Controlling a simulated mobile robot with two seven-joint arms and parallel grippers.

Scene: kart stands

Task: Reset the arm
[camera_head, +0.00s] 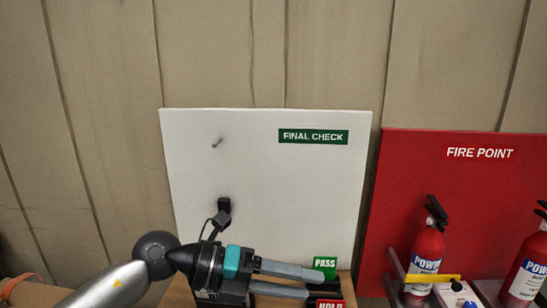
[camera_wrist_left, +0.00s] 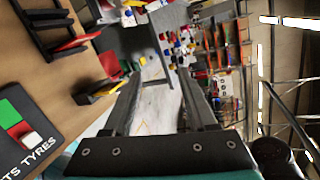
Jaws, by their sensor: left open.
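My left arm comes in from the lower left in the head view. Its gripper (camera_head: 316,284) is open, with its two grey fingers apart and pointing right. It is in front of the lower part of the white FINAL CHECK board (camera_head: 260,185), near the green PASS sign (camera_head: 325,264) and the red HOLD sign (camera_head: 330,303). In the left wrist view the gripper (camera_wrist_left: 162,85) shows two separated fingers with nothing held between them. My right gripper is in neither view.
A red FIRE POINT board (camera_head: 450,165) stands at the right, with two fire extinguishers (camera_head: 426,258) before it. A small peg (camera_head: 217,142) sticks out of the white board. The left wrist view shows a black pad (camera_wrist_left: 35,145) with green, red and white parts on a brown surface (camera_wrist_left: 70,110).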

